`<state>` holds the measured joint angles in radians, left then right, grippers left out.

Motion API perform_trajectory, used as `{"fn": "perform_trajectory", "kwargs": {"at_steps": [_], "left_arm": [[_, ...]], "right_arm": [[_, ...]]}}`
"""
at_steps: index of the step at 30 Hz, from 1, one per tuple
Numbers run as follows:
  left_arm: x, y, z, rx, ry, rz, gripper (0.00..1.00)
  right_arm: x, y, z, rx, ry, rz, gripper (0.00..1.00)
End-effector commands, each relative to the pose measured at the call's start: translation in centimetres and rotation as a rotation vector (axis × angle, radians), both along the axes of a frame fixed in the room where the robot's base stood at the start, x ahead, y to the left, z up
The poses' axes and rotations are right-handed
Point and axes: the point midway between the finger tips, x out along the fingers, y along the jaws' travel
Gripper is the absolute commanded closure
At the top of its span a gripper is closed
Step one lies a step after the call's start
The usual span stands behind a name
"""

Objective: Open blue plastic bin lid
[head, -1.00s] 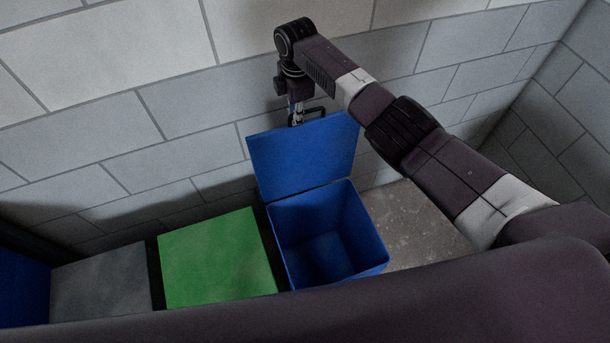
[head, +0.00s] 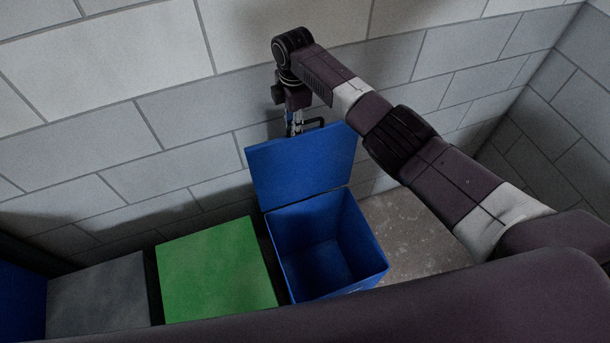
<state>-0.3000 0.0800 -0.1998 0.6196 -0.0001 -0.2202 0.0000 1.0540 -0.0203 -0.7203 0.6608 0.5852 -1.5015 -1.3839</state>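The blue plastic bin (head: 335,262) stands on the floor near the wall, and I see into its empty-looking inside. Its blue lid (head: 303,168) stands raised at the back of the bin, tilted up towards the wall. My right gripper (head: 300,126) is at the top edge of the lid, between the lid and the wall. Its fingers are small and partly hidden behind the lid, so I cannot tell whether they are open or touch it. My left gripper is not in view.
A bin with a green lid (head: 215,270) stands just left of the blue bin. A grey lid (head: 98,298) and another blue one (head: 20,298) are further left. A block wall (head: 180,130) rises close behind. Bare floor (head: 415,240) lies to the right.

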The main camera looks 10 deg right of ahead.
Motion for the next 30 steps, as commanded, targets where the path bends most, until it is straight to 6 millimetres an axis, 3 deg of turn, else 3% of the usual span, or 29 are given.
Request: {"fn": "perform_trajectory", "kwargs": {"at_steps": [8, 30], "left_arm": [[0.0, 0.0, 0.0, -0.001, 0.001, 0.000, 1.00], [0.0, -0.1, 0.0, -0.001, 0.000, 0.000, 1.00]], "right_arm": [[-0.2, 0.6, 0.3, 0.010, 0.003, 0.005, 0.83], [-0.7, -0.2, 7.4, 0.002, 0.000, 0.000, 0.83]]}}
